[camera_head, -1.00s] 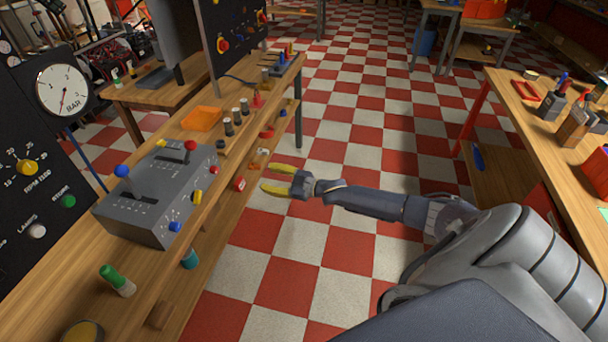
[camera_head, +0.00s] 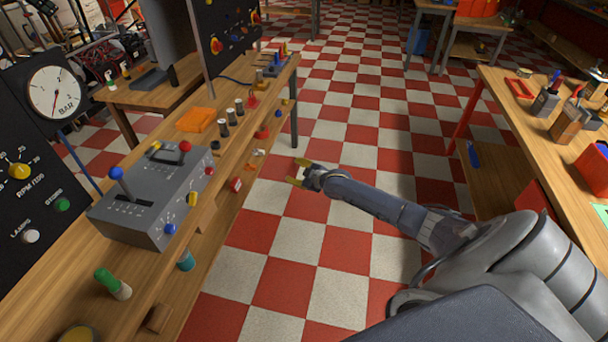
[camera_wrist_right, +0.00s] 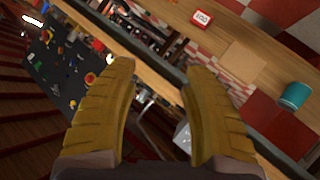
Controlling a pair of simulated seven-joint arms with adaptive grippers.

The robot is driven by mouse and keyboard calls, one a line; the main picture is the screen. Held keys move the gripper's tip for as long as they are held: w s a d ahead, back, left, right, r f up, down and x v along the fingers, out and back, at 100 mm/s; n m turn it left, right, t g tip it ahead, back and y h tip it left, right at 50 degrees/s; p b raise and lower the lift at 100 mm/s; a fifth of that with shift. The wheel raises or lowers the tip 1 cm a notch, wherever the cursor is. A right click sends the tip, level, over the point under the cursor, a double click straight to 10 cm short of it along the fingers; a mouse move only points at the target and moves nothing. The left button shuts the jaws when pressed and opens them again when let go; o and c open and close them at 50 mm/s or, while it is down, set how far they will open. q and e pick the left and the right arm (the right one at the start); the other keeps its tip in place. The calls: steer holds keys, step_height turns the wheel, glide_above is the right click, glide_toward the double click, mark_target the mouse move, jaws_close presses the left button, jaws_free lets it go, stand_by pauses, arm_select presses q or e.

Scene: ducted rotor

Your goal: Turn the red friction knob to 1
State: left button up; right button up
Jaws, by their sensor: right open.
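The grey control box (camera_head: 150,200) stands on the left bench. Its sloped side carries a small red knob (camera_head: 209,171), a yellow knob (camera_head: 193,199) and a blue knob (camera_head: 170,229). The red knob's setting is too small to read. On top are a blue-tipped lever (camera_head: 117,175) and a red-tipped lever (camera_head: 185,147). My right gripper (camera_head: 297,172), with yellow fingers, is open and empty over the floor, right of the box and clear of the knobs. Its spread fingers also show in the right wrist view (camera_wrist_right: 160,70). My left gripper is out of view.
A teal cup (camera_head: 186,260) and a small red item (camera_head: 235,184) sit on the lower shelf. A green-capped cylinder (camera_head: 113,284) and an orange tray (camera_head: 196,120) are on the bench top. The checkered floor (camera_head: 320,230) between the benches is open.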

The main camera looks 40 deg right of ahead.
steer(key=shift+s+d+f+m+g+h, duration=0.3)
steer(key=shift+d+f+g, duration=0.15)
steer(key=shift+f, duration=0.25)
steer(key=shift+d, duration=0.1)
